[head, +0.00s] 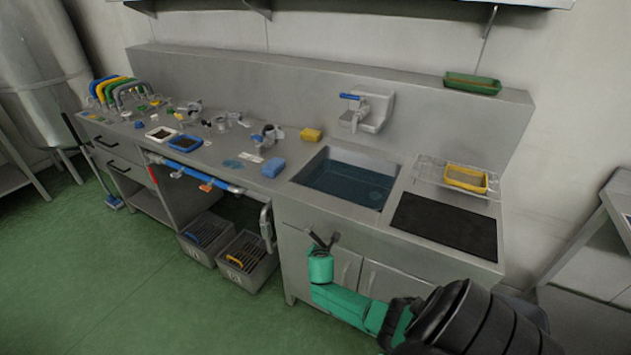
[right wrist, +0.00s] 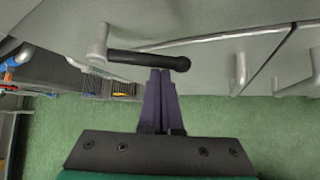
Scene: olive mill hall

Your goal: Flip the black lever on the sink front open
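The black lever (right wrist: 135,58) on the sink front lies roughly crosswise in the right wrist view, on a grey mount (right wrist: 98,45) at its left end. It also shows small and dark in the head view (head: 334,238), against the cabinet front below the basin. My right gripper (right wrist: 160,74) has its two dark fingers side by side with no clear gap. The fingertips meet the lever's lower edge in the picture, near its free end; I cannot tell whether they touch it. In the head view my right gripper (head: 321,241) is at the sink front. My left gripper is out of view.
The sink basin (head: 346,182) holds dark water, with a blue-handled tap (head: 362,109) above. Cabinet handles (right wrist: 241,72) stick out right of the lever. Grey crates (head: 246,262) sit under the counter at left. The green floor in front is clear.

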